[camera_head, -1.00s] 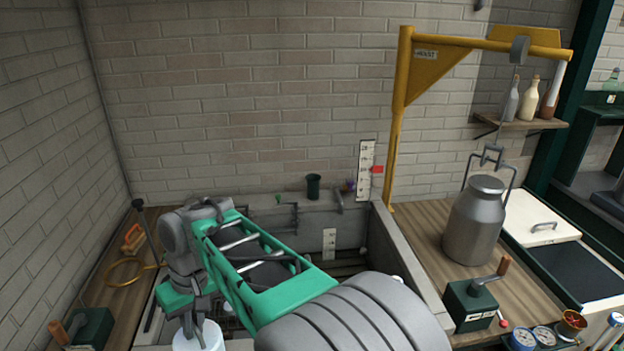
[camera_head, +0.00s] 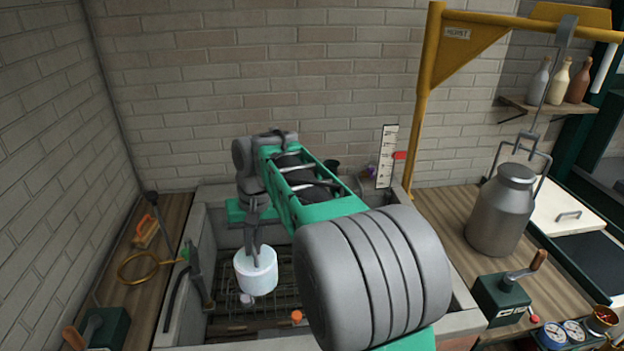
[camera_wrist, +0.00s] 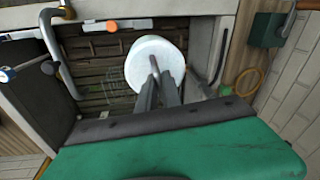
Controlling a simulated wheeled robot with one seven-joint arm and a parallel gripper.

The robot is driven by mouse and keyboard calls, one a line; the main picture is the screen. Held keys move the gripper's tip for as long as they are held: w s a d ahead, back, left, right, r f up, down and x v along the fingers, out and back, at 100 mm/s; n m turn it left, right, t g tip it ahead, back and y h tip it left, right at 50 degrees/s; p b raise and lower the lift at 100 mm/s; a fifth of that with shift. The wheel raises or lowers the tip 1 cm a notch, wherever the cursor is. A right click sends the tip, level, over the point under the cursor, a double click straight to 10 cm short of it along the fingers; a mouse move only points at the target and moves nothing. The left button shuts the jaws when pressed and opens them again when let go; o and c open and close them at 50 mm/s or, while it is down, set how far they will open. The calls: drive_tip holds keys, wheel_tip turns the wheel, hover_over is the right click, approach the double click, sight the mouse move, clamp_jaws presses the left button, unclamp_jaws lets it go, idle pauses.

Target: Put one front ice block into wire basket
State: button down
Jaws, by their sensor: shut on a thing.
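A pale white cylindrical ice block (camera_head: 257,279) hangs from my gripper (camera_head: 255,256), upright or nearly so, over the open stone trough. My gripper's two fingers are closed on a small bar on top of the block. In the wrist view the block's round white top (camera_wrist: 172,55) lies at my gripper's fingertips (camera_wrist: 158,77). Wire mesh, which looks like the wire basket (camera_head: 285,287), lies below in the trough, partly hidden by the block and my arm. Some mesh also shows left of the block in the wrist view (camera_wrist: 117,83). I cannot tell the height between block and mesh.
An orange knob (camera_head: 296,316) shows low in the trough. A metal can (camera_head: 503,210) and green crank box (camera_head: 502,298) stand on the right counter, below a yellow hoist (camera_head: 425,100).

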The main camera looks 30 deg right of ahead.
drive_tip(key=w+d+m+h, duration=0.1)
drive_tip(key=w+d+m, duration=0.6)
drive_tip(key=d, duration=0.6)
drive_tip(key=w+d+m+h, duration=0.1)
drive_tip(key=w+d+m, duration=0.6)
drive_tip(key=d, duration=0.6)
wheel_tip(320, 180, down, 33)
drive_tip(key=w+n+b, duration=0.1)
drive_tip(key=b, duration=1)
drive_tip(key=shift+d, duration=0.15)
drive_tip(key=shift+f, duration=0.1)
drive_tip(key=c, duration=1.5)
unclamp_jaws()
drive_tip(key=shift+o, duration=0.6)
drive_tip(key=shift+s+f, duration=0.15)
drive_tip(key=shift+f, duration=0.05)
drive_tip(key=o, duration=0.5)
drive_tip(key=shift+r, duration=0.1)
